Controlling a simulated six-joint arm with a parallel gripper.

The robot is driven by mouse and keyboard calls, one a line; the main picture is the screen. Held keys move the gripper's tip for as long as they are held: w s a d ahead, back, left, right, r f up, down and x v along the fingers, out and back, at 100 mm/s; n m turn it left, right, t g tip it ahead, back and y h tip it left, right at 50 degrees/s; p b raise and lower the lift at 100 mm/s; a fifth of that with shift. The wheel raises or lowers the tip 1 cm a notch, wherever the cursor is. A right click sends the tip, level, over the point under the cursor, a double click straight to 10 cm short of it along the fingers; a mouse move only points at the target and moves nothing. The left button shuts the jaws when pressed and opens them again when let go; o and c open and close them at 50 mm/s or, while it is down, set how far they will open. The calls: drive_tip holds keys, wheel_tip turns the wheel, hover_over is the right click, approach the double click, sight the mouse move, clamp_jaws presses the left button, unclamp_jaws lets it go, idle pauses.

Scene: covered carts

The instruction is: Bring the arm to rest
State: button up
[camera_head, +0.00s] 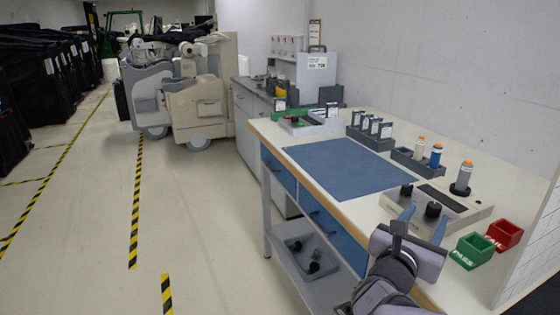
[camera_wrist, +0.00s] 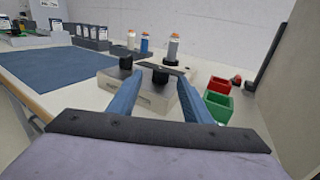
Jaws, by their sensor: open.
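My gripper (camera_head: 425,224) is at the near right end of the workbench, in front of a beige box-shaped fixture (camera_head: 462,211) with black knobs on top. Its two blue fingers are apart, and I see nothing held between them. In the wrist view my gripper (camera_wrist: 162,95) points toward the same fixture (camera_wrist: 152,98), whose front shows between the fingers. I cannot tell whether the fingers touch the fixture.
A green PASS bin (camera_head: 472,250) and a red FAIL bin (camera_head: 504,234) stand right of my gripper. Bottles (camera_head: 463,178) stand behind the fixture. A blue mat (camera_head: 342,167) lies clear on the bench. A grey tray (camera_head: 309,257) sits on the lower shelf.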

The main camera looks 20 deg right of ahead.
drive_tip(key=w+a+y, duration=0.1)
drive_tip(key=w+a, duration=0.1)
drive_tip(key=w, duration=0.2)
drive_tip(key=w+a+r+t+y, duration=0.1)
drive_tip(key=w+a, duration=0.1)
drive_tip(key=w, duration=0.2)
drive_tip(key=w+a+r+m+t+y, duration=0.1)
drive_tip(key=w+a, duration=0.2)
drive_tip(key=w, duration=0.2)
drive_tip(key=shift+w+y, duration=0.1)
drive_tip(key=shift+y, duration=0.3)
drive_tip(key=w+a+f+m+y, duration=0.2)
drive_tip(key=w+a+m+y, duration=0.15)
drive_tip(key=w+a, duration=0.5)
drive_tip(key=s+a+f+m+g+y, duration=0.1)
drive_tip(key=s+a+f+m+y, duration=0.15)
drive_tip(key=s+a+f, duration=0.35)
drive_tip(key=s+a+f+m+g+y, duration=0.3)
drive_tip(key=s+a+f+m+g, duration=0.2)
drive_tip(key=s+a+f+m, duration=0.45)
drive_tip(key=s+a+f+m+g+y, duration=0.35)
drive_tip(key=s+f+m, duration=0.35)
drive_tip(key=s+f, duration=0.55)
wheel_tip(320, 180, up, 25)
drive_tip(key=p, duration=2.5)
drive_tip(key=shift+a+r+g, duration=0.15)
drive_tip(key=shift+a+g, duration=0.05)
drive_tip(key=shift+g, duration=0.15)
drive_tip(key=shift+w, duration=0.1)
